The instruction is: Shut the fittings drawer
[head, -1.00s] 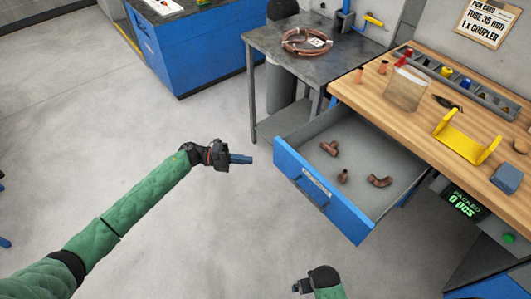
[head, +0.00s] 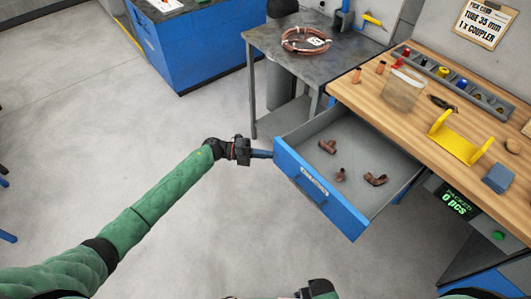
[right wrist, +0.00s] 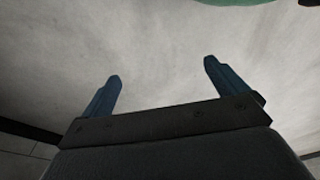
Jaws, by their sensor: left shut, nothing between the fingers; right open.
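The fittings drawer (head: 318,192) has a blue front with a label and handle, and it stands pulled out from under the wooden workbench (head: 345,92). Several copper fittings (head: 375,179) lie on its grey floor. My left gripper (head: 268,154) is shut and empty, with its blue fingertips at the upper left end of the drawer front; I cannot tell whether they touch it. My right gripper shows only partly at the bottom edge of the head view (head: 305,292). In the right wrist view its two blue fingers (right wrist: 165,90) are apart with nothing between them.
On the bench are a yellow bracket (head: 461,142), a clear bin (head: 403,92), a grey parts rail (head: 465,85) and a blue block (head: 498,178). A grey metal table (head: 270,50) with a copper coil (head: 306,40) stands behind the drawer. The floor (head: 140,120) left of it is clear.

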